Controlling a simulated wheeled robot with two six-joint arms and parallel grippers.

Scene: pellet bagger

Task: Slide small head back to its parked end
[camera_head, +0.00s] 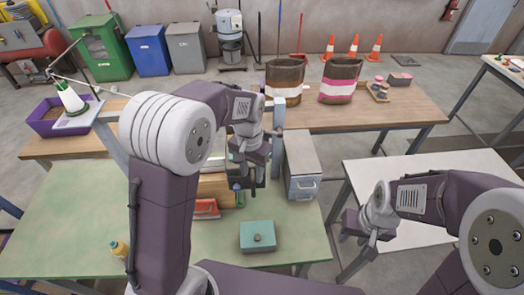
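My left gripper (245,178) points down over the green table, in front of a grey upright post (278,128). A dark, partly teal thing (260,172) is right behind its fingers and mostly hidden by them. I cannot tell whether this is the small head, or whether the fingers touch it. The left fingers are too small and dark to tell if they are closed. My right gripper (357,242) hangs at the left edge of the white table, its fingers apart and nothing seen between them.
A grey metal box (301,165) stands right of the post. Two bags (339,80) stand on the wooden bench behind. The white table (440,165) looks clear.

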